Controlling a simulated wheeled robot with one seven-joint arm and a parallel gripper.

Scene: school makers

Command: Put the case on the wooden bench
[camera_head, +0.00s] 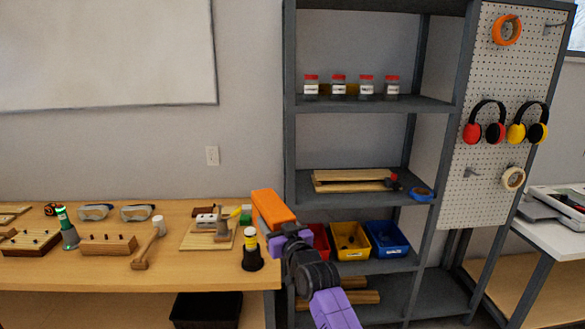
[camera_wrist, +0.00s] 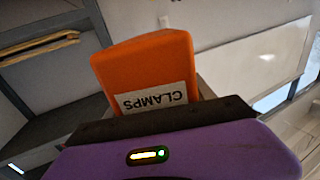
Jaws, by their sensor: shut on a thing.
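The case is an orange box (camera_head: 272,209) held out at the end of my arm, in front of the gap between the bench and the shelf. In the wrist view the orange case (camera_wrist: 150,65) fills the middle and carries a white label reading "CLAMPS". My gripper (camera_head: 287,232) is shut on the case; its fingers are mostly hidden. In the wrist view my gripper (camera_wrist: 160,120) shows as a dark edge against the case. The wooden bench (camera_head: 110,272) stands at the left, its right end just below and left of the case.
Goggles, wooden blocks, a mallet (camera_head: 148,243) and bottles crowd the bench; a dark-based bottle (camera_head: 251,252) stands near its right end. A grey shelf (camera_head: 375,104) with jars and bins (camera_head: 387,238) stands to the right. A pegboard (camera_head: 490,180) holds ear muffs.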

